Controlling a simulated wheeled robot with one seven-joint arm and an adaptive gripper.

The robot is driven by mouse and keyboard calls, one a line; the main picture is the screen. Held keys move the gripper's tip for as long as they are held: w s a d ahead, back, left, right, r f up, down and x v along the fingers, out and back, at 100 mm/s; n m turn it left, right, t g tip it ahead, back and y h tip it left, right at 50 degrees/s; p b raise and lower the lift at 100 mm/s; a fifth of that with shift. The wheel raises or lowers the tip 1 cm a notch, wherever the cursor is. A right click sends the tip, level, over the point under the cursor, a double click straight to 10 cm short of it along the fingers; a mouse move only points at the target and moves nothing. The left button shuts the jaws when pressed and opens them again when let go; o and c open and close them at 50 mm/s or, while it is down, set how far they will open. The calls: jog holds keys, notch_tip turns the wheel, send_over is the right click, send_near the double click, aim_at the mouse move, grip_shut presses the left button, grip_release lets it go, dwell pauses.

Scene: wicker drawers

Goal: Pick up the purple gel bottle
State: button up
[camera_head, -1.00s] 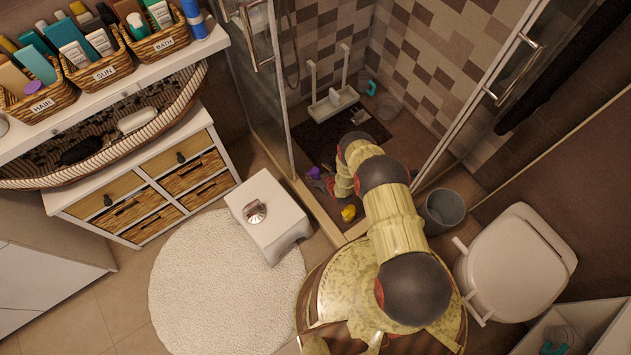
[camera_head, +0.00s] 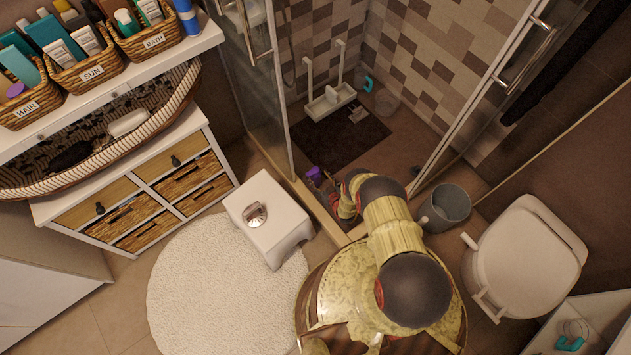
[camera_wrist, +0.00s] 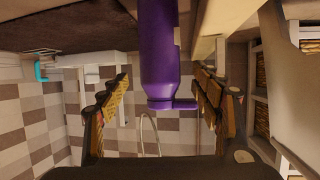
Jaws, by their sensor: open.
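The purple gel bottle (camera_head: 314,175) shows at the shower's front edge in the head view, partly hidden by my gripper (camera_head: 327,190). In the wrist view the bottle (camera_wrist: 160,50) comes down from the top middle, with its pump end towards the picture's centre. My open gripper (camera_wrist: 161,85) has one finger on each side of the bottle in that view. Gaps show between the bottle and both fingers, so neither appears to touch it. The far end of the bottle is cut off by the wrist view's top edge.
Glass shower doors (camera_head: 252,90) and a raised sill (camera_head: 318,208) border the place. A white stool (camera_head: 275,228) stands left, and a grey bin (camera_head: 449,203) and toilet (camera_head: 530,258) right. A dark mat (camera_head: 340,135) lies inside the shower.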

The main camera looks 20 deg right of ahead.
jog(key=b+x, duration=0.1)
jog(key=x, duration=0.3)
jog(key=shift+f+b, duration=0.1)
jog(key=shift+b, duration=0.25)
jog(key=shift+c, duration=1)
grip_shut()
jog(key=shift+w, duration=0.1)
